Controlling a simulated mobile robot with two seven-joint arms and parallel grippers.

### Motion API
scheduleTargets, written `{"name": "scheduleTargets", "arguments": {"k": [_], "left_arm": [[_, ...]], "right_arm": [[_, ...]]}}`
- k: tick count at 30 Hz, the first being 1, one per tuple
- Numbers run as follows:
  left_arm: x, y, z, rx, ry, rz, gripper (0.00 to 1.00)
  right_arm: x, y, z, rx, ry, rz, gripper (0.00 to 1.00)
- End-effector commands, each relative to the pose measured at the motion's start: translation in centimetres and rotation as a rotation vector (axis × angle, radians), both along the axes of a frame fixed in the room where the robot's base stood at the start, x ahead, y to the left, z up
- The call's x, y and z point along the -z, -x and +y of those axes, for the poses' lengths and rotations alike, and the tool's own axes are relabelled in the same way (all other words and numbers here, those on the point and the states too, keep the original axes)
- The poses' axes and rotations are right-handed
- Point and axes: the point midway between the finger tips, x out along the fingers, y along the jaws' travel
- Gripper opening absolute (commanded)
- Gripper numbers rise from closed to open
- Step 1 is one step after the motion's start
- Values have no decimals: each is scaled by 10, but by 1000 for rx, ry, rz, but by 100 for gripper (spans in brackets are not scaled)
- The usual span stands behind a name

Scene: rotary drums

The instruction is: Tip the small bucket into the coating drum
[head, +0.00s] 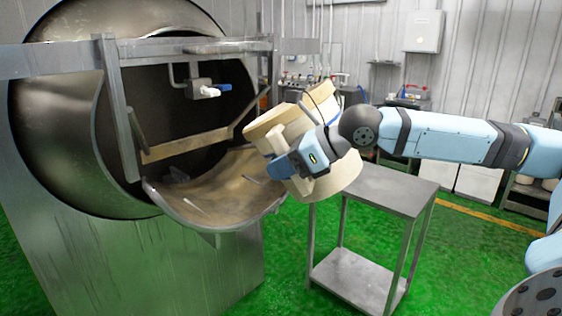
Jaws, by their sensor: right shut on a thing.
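The coating drum (62,120) is a large metal drum on the left with a dark round opening facing right. A tan, curved chute (215,190) juts from the lower edge of its opening. The small bucket (338,177) is cream-coloured and tilted, held in the air at the right end of the chute, outside the drum. My right gripper (292,166) is shut on the bucket and covers part of it. The inside of the bucket and any contents cannot be made out. My left gripper is not in view.
A grey metal stand (385,188) with a lower shelf is below and right of the bucket. A horizontal metal bar (190,48) and a spray fitting (205,90) cross the drum opening.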

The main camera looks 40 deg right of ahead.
Motion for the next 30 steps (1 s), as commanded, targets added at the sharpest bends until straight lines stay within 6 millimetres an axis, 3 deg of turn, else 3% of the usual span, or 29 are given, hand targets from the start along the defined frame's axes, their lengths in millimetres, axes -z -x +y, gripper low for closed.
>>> {"name": "scheduleTargets", "arguments": {"k": [30], "left_arm": [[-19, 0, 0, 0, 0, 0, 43]], "right_arm": [[6, 1, -1, -2, 72, 91, 0]]}}
